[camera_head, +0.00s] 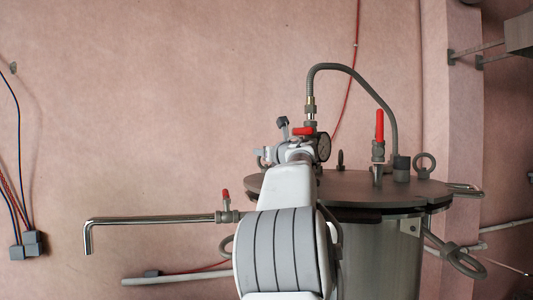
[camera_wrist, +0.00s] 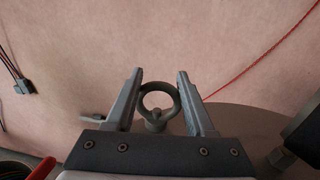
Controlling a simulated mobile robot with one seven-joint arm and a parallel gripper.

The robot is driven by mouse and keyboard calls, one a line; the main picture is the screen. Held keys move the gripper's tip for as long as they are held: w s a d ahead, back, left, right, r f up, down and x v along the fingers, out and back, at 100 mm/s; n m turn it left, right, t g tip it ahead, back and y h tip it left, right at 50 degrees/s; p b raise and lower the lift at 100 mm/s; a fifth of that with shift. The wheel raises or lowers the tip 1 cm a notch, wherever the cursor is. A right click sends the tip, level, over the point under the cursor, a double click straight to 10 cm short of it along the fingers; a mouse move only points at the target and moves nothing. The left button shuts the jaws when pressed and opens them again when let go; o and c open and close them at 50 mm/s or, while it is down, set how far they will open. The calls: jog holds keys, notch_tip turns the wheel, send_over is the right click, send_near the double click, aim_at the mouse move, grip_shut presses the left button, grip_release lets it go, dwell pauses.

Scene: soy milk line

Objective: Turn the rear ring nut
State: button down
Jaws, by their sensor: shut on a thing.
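In the wrist view, a dark grey ring nut (camera_wrist: 158,118) stands upright on its stem, with its round eye facing me. My gripper (camera_wrist: 160,84) has one finger on each side of the ring and is shut on it. In the head view, my white and grey arm reaches over the left part of the tank lid (camera_head: 350,187). I cannot clearly make out my fingers or the held ring nut there.
The steel tank (camera_head: 382,258) carries a red-handled valve (camera_head: 379,128), a pressure gauge (camera_head: 323,147), a braided hose (camera_head: 391,95) and another ring nut (camera_head: 425,160). A bent metal pipe (camera_head: 150,219) sticks out left.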

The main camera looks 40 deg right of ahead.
jog(key=shift+c, duration=2.1)
grip_release()
jog(key=shift+w+f, duration=0.15)
jog(key=shift+f, duration=0.5)
jog(key=shift+r, duration=0.3)
jog(key=shift+r+h, duration=0.1)
jog(key=shift+h, duration=0.2)
jog(key=shift+a+r+m+g+h+p, duration=0.1)
jog(key=shift+m+g+h+p, duration=0.75)
jog(key=shift+m+h, duration=0.45)
jog(key=shift+m+g+h+p, duration=0.75)
jog(key=shift+g+h, duration=0.2)
jog(key=shift+h, duration=0.25)
jog(key=shift+m+g+h+p, duration=0.3)
jog(key=shift+m+g+p, duration=0.05)
jog(key=shift+g+p, duration=0.05)
